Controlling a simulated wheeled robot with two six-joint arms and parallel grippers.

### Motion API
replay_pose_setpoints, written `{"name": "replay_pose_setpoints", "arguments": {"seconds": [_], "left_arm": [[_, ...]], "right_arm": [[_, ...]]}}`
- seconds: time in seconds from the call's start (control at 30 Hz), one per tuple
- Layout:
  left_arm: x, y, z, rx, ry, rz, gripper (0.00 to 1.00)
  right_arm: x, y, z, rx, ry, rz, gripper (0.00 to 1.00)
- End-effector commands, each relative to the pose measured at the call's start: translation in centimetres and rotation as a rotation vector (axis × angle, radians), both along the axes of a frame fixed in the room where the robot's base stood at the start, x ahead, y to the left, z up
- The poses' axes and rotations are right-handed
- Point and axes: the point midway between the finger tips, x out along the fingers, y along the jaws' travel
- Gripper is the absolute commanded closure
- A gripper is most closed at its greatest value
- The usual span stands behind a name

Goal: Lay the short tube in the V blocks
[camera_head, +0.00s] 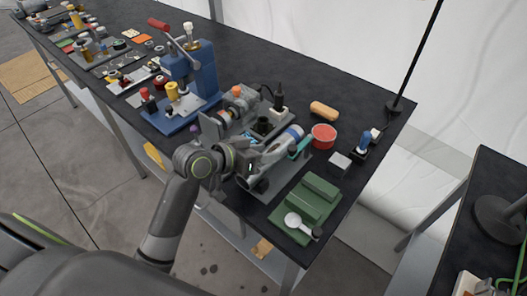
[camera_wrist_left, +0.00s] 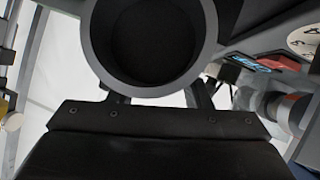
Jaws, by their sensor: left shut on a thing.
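My left gripper (camera_head: 296,149) is over the near end of the black bench, shut on a grey tube. In the left wrist view the tube (camera_wrist_left: 97,42) is seen end-on, as a thick grey ring around a dark bore, just beyond my black gripper body. In the head view my wrist and gripper hide most of it. I cannot tell whether these are the V blocks; no V groove shows clearly. My right gripper is not in view.
A white round dial (camera_head: 293,220) rests at the mat's near side. A blue press (camera_head: 192,78) stands behind left.

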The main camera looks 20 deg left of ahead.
Motion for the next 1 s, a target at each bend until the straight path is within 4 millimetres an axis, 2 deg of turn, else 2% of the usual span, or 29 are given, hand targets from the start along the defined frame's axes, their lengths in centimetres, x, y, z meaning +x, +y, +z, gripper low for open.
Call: {"name": "replay_pose_setpoints", "arguments": {"seconds": [0.37,0.4,0.57,1.0], "left_arm": [[0.02,-0.03,-0.39,-0.002,-0.003,0.0,0.9],[0.02,-0.03,-0.38,-0.002,-0.003,0.0,0.53],[0.02,-0.02,-0.4,-0.001,-0.002,0.0,0.32],[-0.11,0.11,-0.46,0.001,0.001,0.001,0.3]], "right_arm": [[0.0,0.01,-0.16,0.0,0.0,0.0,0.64],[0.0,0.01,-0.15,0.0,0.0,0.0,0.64],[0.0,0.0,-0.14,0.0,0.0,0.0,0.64],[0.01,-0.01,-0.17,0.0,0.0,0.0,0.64]]}}
